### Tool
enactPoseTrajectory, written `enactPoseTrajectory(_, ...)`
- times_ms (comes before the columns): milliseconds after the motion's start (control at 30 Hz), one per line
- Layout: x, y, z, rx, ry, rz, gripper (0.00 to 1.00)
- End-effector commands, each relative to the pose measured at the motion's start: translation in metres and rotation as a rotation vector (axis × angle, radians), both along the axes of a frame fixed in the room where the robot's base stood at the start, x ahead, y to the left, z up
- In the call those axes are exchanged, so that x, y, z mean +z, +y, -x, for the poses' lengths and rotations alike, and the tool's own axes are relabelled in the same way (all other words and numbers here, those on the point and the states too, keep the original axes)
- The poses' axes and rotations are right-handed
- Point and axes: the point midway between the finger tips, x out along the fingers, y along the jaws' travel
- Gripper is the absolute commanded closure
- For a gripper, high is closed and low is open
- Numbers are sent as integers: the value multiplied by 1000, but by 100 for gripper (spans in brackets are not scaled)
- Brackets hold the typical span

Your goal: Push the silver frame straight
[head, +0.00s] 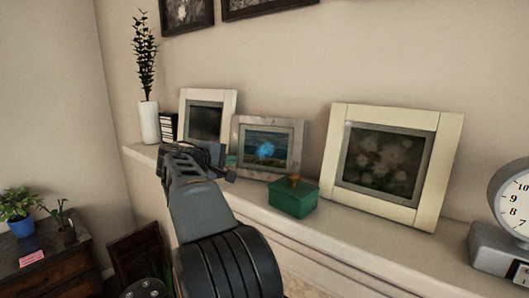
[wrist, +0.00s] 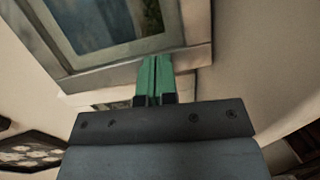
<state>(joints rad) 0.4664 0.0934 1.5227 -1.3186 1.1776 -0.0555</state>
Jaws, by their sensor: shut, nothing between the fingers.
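The silver frame (head: 270,121) holds a picture with a blue flower and stands upright on the ledge, between two cream frames. Its left side overlaps the smaller cream frame behind. In the wrist view the silver frame (wrist: 196,58) fills the top and looks slanted. My gripper (head: 232,159) is at the lower left side of the frame in the head view. Its green fingers (wrist: 154,60) are shut together and empty, with the tips overlapping the frame's border. I cannot tell whether they touch it.
A green box (head: 293,198) stands in front of the silver frame's right side. The large cream frame (head: 444,160) and a dial scale (head: 490,245) are to the right.

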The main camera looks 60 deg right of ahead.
Motion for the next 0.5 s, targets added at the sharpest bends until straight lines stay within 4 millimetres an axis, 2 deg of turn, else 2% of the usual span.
enactPoseTrajectory(500,0,-11,1,0,0,0,100)
